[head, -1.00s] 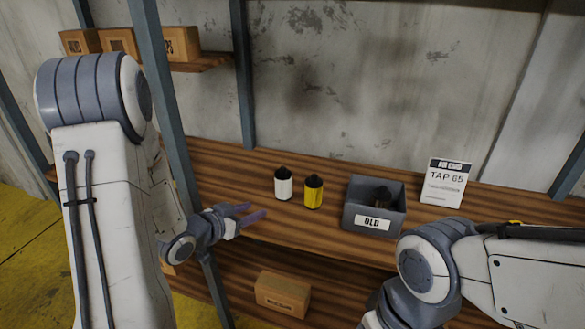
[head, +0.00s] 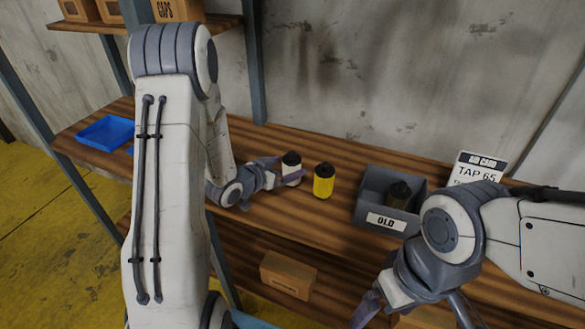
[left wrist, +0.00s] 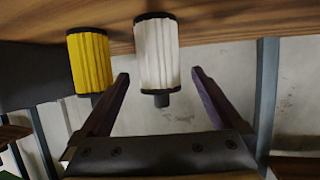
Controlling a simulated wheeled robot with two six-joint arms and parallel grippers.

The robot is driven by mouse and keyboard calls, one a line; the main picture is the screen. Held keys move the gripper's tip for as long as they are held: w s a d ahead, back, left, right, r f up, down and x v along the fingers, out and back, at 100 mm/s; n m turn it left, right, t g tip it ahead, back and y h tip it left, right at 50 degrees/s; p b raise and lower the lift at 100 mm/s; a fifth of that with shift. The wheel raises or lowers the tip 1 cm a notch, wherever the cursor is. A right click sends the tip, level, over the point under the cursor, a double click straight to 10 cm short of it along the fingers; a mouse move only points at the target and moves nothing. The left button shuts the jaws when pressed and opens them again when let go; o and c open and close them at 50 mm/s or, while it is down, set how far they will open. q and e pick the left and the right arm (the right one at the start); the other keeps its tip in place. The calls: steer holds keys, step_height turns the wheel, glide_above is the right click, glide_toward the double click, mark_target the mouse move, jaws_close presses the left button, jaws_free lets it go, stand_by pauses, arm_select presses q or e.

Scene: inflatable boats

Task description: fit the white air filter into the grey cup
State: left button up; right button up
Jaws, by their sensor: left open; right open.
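The white air filter (head: 291,166), a ribbed cylinder with black ends, stands upright on the wooden shelf. It also shows, upside down, in the left wrist view (left wrist: 157,54). My left gripper (head: 281,174) is open, with its fingers at the white filter. In the left wrist view the fingertips (left wrist: 160,76) lie to either side of it, not closed on it. My right gripper (head: 416,312) is open and empty, low at the front right. I cannot make out a grey cup in either view.
A yellow filter (head: 324,181) stands close right of the white one. A grey box marked OLD (head: 385,220) holds a dark-topped object. A TAP 65 card (head: 479,168) stands behind. A blue tray (head: 106,133) is at the left; a carton (head: 288,274) sits below.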

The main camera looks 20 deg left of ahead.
arm_select(q)
steer(key=x, duration=0.3)
steer(key=shift+w+d+f+p, duration=0.15)
steer(key=shift+w+f+p, duration=0.05)
steer(key=shift+p, duration=0.15)
steer(key=c, duration=1.5)
steer(key=shift+r, duration=0.1)
